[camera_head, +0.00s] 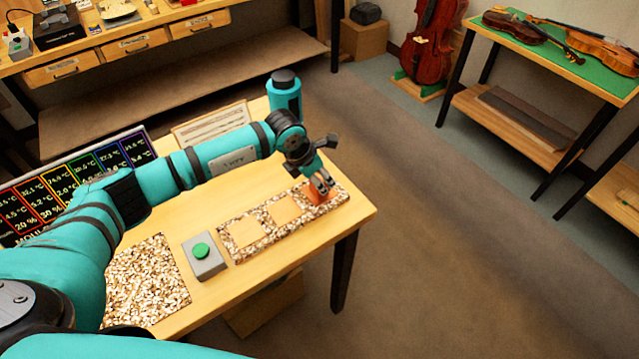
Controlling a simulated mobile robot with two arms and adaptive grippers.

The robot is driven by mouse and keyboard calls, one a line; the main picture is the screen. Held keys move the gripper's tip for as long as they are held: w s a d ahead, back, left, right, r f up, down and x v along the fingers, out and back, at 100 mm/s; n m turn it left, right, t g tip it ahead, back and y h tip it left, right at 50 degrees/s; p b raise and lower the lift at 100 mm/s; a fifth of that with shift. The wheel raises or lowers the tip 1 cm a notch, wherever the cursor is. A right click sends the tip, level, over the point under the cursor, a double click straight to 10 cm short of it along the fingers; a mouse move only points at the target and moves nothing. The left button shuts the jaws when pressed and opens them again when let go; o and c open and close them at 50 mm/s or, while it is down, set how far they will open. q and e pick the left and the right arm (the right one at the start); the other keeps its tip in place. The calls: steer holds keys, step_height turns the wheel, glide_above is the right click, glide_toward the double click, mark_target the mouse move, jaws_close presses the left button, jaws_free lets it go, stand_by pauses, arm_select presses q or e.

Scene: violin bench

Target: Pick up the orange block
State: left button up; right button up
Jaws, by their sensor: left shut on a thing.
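The orange block (314,197) is at the right end of the long speckled strip (228,226) on the wooden table. My left gripper (320,187) points down over it with its fingers shut on the block. The fingers hide part of the block. I cannot tell whether the block touches the strip or is just above it. My right gripper is not in view.
A grey box with a green button (202,251) stands left of the strip. Violins (525,27) rest on a green-topped table at the back right. Floor is clear right of the table.

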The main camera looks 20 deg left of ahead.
arm_select(q)
steer(key=c, duration=0.5)
steer(key=shift+o, duration=0.2)
steer(key=shift+r, duration=0.1)
